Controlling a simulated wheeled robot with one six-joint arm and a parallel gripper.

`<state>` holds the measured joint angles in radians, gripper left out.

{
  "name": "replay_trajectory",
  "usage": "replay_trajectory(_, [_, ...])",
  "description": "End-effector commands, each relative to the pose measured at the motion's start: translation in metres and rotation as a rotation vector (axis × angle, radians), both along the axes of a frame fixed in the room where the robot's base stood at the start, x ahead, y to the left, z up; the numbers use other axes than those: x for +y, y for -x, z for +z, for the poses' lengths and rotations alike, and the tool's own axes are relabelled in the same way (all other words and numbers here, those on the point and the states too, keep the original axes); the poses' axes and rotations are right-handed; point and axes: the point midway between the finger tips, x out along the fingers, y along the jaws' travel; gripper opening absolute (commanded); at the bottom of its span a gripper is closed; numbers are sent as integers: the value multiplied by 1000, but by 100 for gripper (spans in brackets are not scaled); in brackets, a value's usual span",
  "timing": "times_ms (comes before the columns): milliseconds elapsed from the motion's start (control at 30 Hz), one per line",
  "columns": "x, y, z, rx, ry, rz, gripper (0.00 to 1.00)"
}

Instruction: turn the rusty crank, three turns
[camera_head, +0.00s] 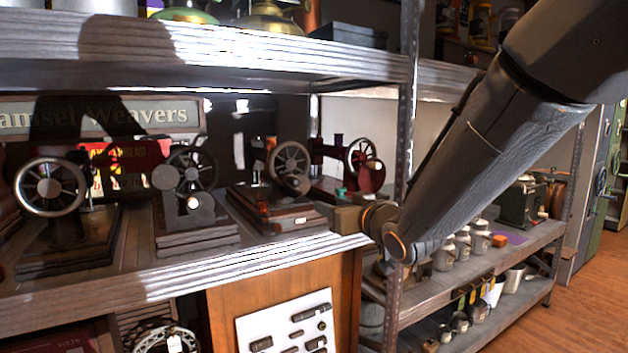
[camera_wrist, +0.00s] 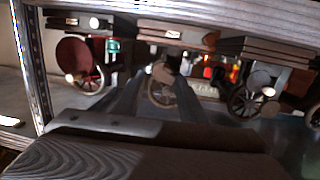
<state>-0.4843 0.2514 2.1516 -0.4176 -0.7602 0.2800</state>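Several hand-cranked machines stand on the middle shelf in the head view. The machine with a brownish wheel and crank (camera_head: 290,165) is on a dark wooden base; I cannot tell for sure that this is the rusty crank. A wheel (camera_wrist: 160,95) shows between my fingers in the wrist view, which looks upside down. My gripper (camera_wrist: 160,78) reaches toward that wheel with its two fingers apart and nothing seen clamped between them. Contact with the crank cannot be told. In the head view my arm comes in from the right and the fingertips are hard to make out.
A red-wheeled machine (camera_head: 365,165) stands behind, near the metal shelf post (camera_head: 406,110). Grey-wheeled machines (camera_head: 50,188) and (camera_head: 193,175) stand to the left. The upper shelf (camera_head: 200,62) hangs above. Pale jars (camera_head: 462,243) stand on the right-hand shelf.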

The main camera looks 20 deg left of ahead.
Motion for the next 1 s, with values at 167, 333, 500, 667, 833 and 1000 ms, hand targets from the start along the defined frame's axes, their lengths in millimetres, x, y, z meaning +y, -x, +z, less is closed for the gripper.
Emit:
replay_trajectory(167, [35,15,33,-67,-69,83,38])
replay_trajectory(333, [44,14,38,-79,-82,98,38])
replay_trajectory(500, [55,5,38,-80,-82,98,38])
replay_trajectory(667, [68,-7,37,-79,-81,97,38])
replay_trajectory(833, [82,-19,37,-78,-81,95,38])
replay_trajectory(1000, [96,-31,37,-79,-81,96,38])
